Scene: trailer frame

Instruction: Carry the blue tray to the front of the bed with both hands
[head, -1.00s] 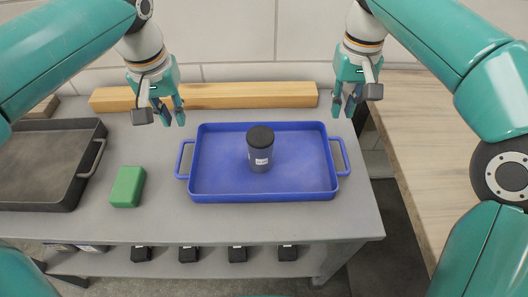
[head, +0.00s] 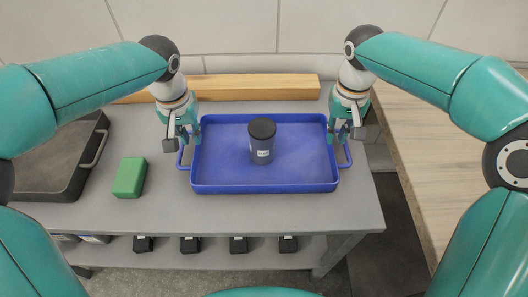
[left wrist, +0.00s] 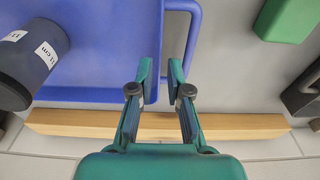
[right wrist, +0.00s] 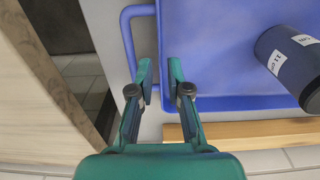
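The blue tray (head: 225,185) lies flat on the grey table with a handle at each short side. A dark lidded canister (head: 262,143) stands upright in it; it also shows in the left wrist view (left wrist: 30,65). My left gripper (head: 189,136) is at the tray's left side, and my right gripper (head: 338,133) is at its right side. In the left wrist view the open fingers (left wrist: 160,72) point at the tray's side wall, one on each side. The right wrist view shows the same arrangement for the right fingers (right wrist: 159,72). Contact cannot be told.
A green block (head: 130,177) and a dark tray (head: 50,175) lie left of the blue tray. A wooden beam (head: 250,87) runs behind it. A wood-topped surface (head: 430,160) stands at right. Several black items sit on the shelf below. Table space in front is clear.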

